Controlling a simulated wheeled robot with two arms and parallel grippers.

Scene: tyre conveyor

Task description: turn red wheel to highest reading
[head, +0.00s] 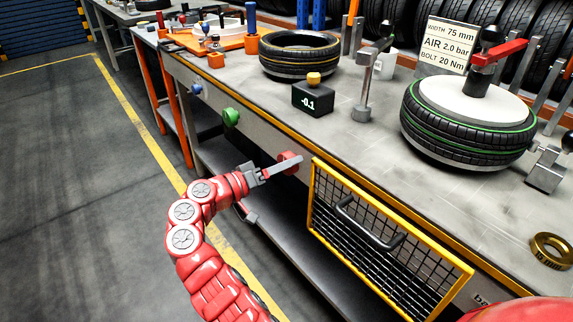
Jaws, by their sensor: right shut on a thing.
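The red wheel (289,158) is on the front face of the bench, to the right of the green wheel (231,117). My right gripper (284,169) is at the red wheel and shut on it. A grey finger crosses in front of the wheel and hides part of it. A black display box (313,99) with a yellow knob on top stands on the bench and reads -0.1. My left gripper is not in view.
A blue wheel (196,89) is farther left on the bench front. Tyres (300,55) and a sign (447,44) are on the bench (340,135). Open floor lies left.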

